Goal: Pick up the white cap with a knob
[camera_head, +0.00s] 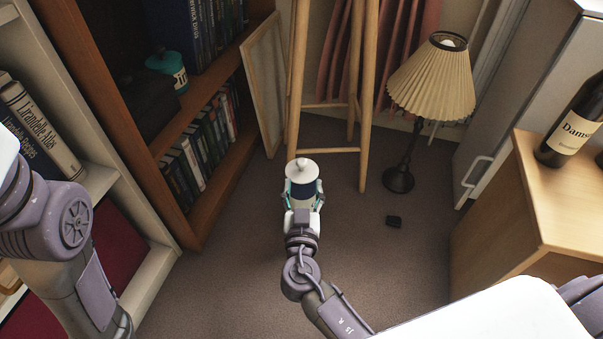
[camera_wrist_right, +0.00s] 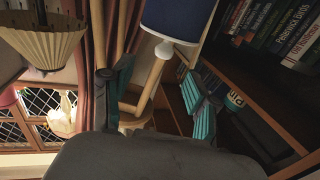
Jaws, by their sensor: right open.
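The white cap with a knob (camera_head: 302,170) shows from above in the camera_head view, over a dark blue body. In the camera_wrist_right view the picture is upside down. The white knob (camera_wrist_right: 164,50) shows there on the dark blue body (camera_wrist_right: 172,16), at the top edge between the two teal fingers of my right gripper (camera_wrist_right: 160,88). I cannot tell whether the fingers touch it. What supports it is hidden. My left arm shows at the left; its gripper is out of view.
A bookcase (camera_head: 222,215) stands left, with a teal jar (camera_head: 168,68) on its shelf. Wooden legs (camera_head: 298,75) and a pleated lamp (camera_head: 432,82) stand behind. A cabinet (camera_head: 560,195) with a bottle (camera_head: 575,125) is right.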

